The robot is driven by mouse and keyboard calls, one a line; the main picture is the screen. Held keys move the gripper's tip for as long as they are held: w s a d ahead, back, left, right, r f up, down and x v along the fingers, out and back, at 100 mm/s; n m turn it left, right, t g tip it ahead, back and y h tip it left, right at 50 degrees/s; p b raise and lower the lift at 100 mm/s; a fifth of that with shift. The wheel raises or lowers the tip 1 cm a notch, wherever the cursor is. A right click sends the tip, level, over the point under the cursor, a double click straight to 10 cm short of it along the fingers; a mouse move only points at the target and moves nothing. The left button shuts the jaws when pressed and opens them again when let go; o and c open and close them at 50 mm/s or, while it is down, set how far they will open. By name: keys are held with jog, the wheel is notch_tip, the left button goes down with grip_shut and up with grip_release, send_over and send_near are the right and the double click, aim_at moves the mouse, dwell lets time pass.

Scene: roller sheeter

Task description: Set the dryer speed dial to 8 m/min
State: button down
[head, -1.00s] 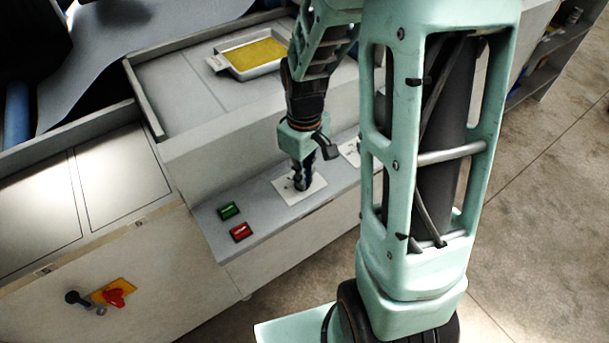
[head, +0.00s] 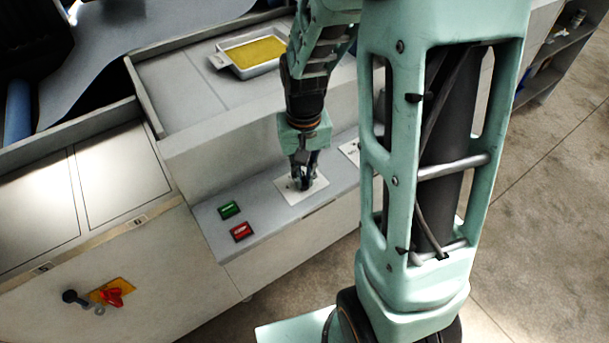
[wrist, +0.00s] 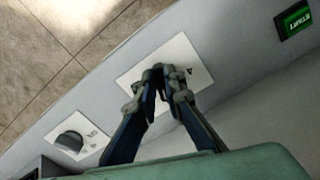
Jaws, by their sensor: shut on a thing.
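A white label plate (head: 318,184) lies on the grey control ledge, and it also shows in the wrist view (wrist: 182,47). My gripper (head: 302,183) points down at the middle of this plate. In the wrist view my gripper's fingertips (wrist: 158,80) are close together over the plate, shut on the dial there. The fingers hide the dial and its pointer. A small dark mark shows beside the fingertips, too small to read. A second dial (wrist: 70,141), a dark round knob on its own white plate, stands free at the lower left. I cannot read its scale.
A green START button (wrist: 296,19) and a red button (head: 241,232) sit left of the gripped dial in the head view. A raised housing wall stands behind the ledge. A tray with yellow contents (head: 255,53) rests above. A red switch (head: 112,292) is on the lower front panel.

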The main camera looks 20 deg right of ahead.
aim_at(304, 180)
dwell(0.5)
jog(key=c, duration=2)
grip_release()
jog(key=shift+r, duration=0.15)
notch_tip(304, 180, up, 12)
jog(key=shift+f, duration=0.1)
